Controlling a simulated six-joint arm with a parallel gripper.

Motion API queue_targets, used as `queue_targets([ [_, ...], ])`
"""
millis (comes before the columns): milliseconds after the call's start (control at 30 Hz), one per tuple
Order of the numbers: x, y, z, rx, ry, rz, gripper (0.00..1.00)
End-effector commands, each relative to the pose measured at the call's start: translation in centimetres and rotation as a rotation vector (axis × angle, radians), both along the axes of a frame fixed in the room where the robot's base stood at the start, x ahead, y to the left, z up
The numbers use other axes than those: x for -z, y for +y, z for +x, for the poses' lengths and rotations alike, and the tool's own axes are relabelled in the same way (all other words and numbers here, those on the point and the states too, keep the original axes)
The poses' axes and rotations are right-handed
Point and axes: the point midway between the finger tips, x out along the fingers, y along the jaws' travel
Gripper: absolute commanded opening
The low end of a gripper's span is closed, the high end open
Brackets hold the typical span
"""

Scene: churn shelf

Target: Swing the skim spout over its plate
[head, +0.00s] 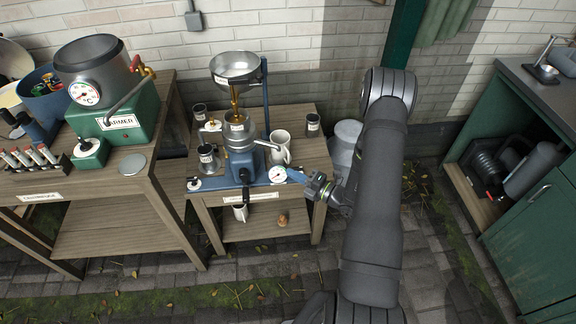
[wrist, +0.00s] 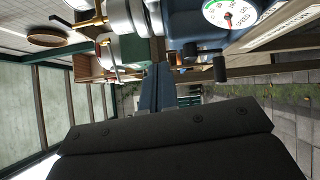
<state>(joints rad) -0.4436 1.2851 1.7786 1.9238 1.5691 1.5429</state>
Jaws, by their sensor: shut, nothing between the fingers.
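The separator (head: 239,137) stands on the small wooden table, on a blue base with a speed dial (head: 278,174). A silver spout (head: 266,144) sticks out from its right side, towards a white jug (head: 281,150). I cannot tell for certain that this is the skim spout, and I cannot make out its plate. My gripper (head: 299,177) is shut and empty at the table's front right edge, beside the dial and apart from the spout. In the wrist view its blue fingers (wrist: 158,88) lie together below the separator's blue body (wrist: 188,22).
A metal bowl (head: 235,66) tops the separator. The warmer (head: 115,112) stands on the left bench; a grey milk can (head: 346,140) stands behind my arm. Open floor lies in front.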

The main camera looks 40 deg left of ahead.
Motion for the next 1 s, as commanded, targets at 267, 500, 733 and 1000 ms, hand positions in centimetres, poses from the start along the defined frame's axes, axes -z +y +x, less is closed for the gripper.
queue_targets([
  [267,-0.2,5.2,-0.6,-0.006,-0.005,0.003,0.00],
  [500,-0.4,9.3,0.0,0.000,-0.008,0.004,0.00],
  [733,-0.6,10.0,2.5,0.000,-0.006,0.002,0.00],
  [1000,-0.7,10.1,2.9,-0.002,-0.004,0.001,0.00],
])
